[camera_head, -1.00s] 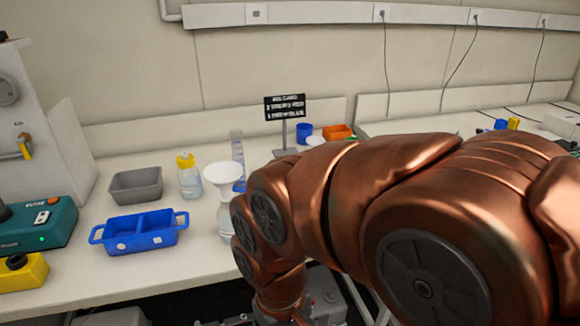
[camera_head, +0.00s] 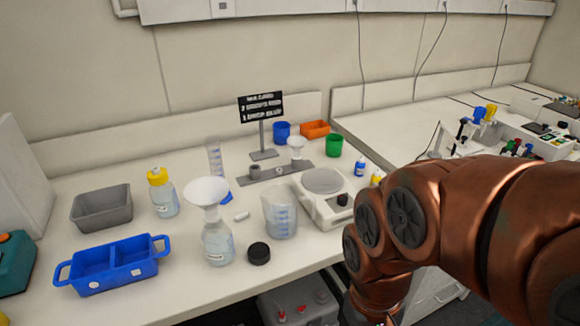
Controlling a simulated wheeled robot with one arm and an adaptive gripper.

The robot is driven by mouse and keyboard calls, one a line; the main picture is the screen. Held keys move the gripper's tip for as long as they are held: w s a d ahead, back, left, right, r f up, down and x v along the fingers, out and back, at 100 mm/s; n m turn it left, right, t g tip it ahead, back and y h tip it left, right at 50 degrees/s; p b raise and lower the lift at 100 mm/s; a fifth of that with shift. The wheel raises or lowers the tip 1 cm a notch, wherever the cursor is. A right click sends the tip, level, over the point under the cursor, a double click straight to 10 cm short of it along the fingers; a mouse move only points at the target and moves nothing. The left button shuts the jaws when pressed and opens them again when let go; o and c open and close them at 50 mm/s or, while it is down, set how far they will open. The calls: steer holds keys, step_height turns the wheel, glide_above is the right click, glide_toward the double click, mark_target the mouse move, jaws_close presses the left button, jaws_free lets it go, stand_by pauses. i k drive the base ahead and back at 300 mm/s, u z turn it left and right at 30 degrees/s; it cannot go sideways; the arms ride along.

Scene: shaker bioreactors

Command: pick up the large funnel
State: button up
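The large funnel (camera_head: 206,192) is white and sits upright in the mouth of a clear bottle (camera_head: 218,243) near the front of the bench. A smaller white funnel (camera_head: 297,144) stands at the back in a grey rack (camera_head: 266,173). My copper arm reaches in from the right and bends down past the bench's front edge, apart from the funnel. My gripper is not visible; it is below or outside the picture.
A black cap (camera_head: 259,252), a clear beaker (camera_head: 279,212) and a balance (camera_head: 327,205) stand right of the bottle. A blue divided tray (camera_head: 112,264), a grey tub (camera_head: 102,206) and a yellow-capped bottle (camera_head: 163,194) are left. A sign (camera_head: 262,108) stands behind.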

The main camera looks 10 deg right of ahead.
mark_target(207, 192)
steer(key=u, duration=1.5)
steer(key=k, duration=0.7)
steer(key=u, duration=0.7)
